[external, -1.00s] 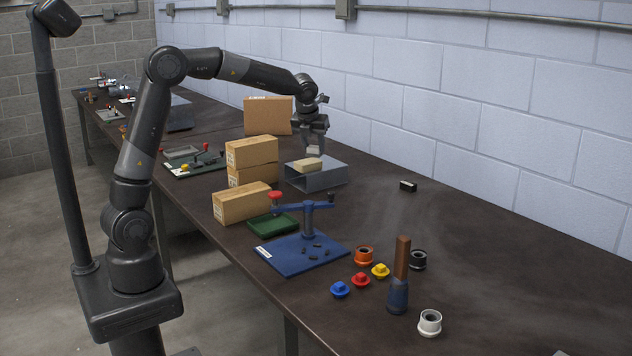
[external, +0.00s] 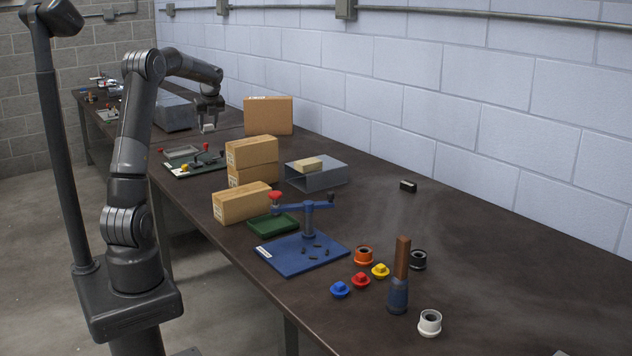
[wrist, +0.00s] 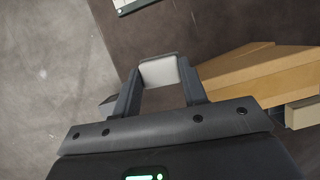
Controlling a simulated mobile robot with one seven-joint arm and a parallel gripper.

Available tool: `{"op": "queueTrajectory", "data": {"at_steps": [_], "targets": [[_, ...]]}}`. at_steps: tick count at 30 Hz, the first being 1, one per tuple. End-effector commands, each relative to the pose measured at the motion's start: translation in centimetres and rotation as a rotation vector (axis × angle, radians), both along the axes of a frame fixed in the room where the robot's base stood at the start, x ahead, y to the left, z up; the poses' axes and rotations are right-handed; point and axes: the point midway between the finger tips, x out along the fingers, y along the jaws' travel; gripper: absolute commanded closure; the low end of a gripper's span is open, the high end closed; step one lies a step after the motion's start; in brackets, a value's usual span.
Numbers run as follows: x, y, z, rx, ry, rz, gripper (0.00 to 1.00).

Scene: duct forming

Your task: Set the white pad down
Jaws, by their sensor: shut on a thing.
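My gripper (external: 208,123) is shut on the white pad (wrist: 160,72). In the wrist view the pad sits between the two fingertips (wrist: 160,84). In the external view the pad is a small pale piece at the fingertips, held in the air near the left edge of the bench, above and beyond the green board (external: 195,166). The grey sheet-metal duct (external: 325,180) stands on the bench to the right, with a tan block (external: 306,164) on top. My gripper is well apart from both.
Stacked cardboard boxes (external: 252,152) stand left of the duct, with another box (external: 268,115) behind. A grey metal piece (external: 175,113) lies farther back. A blue fixture (external: 300,255), a green tray (external: 273,224) and several coloured parts are nearer. The bench (external: 480,255) is largely clear at right.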

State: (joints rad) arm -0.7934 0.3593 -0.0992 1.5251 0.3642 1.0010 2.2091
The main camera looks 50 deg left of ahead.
Motion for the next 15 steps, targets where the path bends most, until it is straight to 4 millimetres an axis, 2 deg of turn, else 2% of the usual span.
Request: {"op": "queueTrajectory", "data": {"at_steps": [1, 8, 9, 15], "targets": [[-0.9, 1.0, 0.0, 0.000, 0.000, 0.023, 0.83], [-4.1, 4.1, 0.0, 0.002, 0.001, 0.101, 0.83], [-3.8, 3.7, -1.2, -0.002, 0.003, 0.094, 0.83], [-3.8, 3.7, -5.5, -0.002, 0.004, 0.093, 0.83]]}}
